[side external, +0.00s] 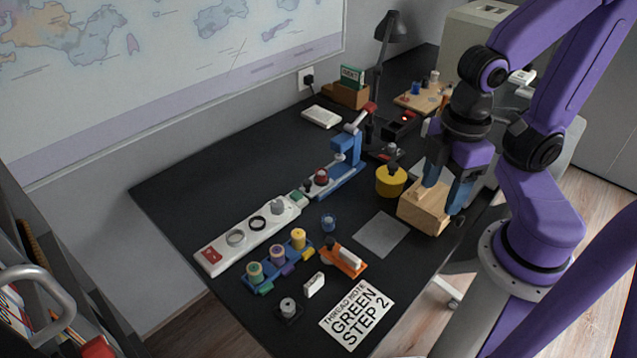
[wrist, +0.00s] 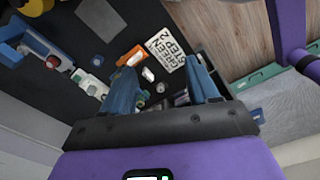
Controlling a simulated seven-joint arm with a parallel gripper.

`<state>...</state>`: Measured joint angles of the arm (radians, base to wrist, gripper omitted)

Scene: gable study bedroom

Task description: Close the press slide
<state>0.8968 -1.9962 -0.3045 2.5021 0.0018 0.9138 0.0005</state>
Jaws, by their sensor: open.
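The blue press (side external: 347,160) stands on the black desk with a raised lever that ends in a red knob. A pale slide (side external: 318,187) with a dark red knob (side external: 321,176) sticks out from its base toward the lower left. The press (wrist: 38,43) also shows at the left of the wrist view, with the red knob (wrist: 52,61) beside it. My gripper (side external: 437,196) is open and empty. It is to the right of the press and apart from it, and overlaps a wooden block (side external: 425,212) in the side view. Its fingers also show in the wrist view (wrist: 160,68).
A yellow pot (side external: 391,181) stands between the press and my gripper. A long white strip (side external: 235,241) lies left of the slide. Spools in a blue rack (side external: 270,270), an orange item (side external: 344,262) and a printed card (side external: 357,316) occupy the front.

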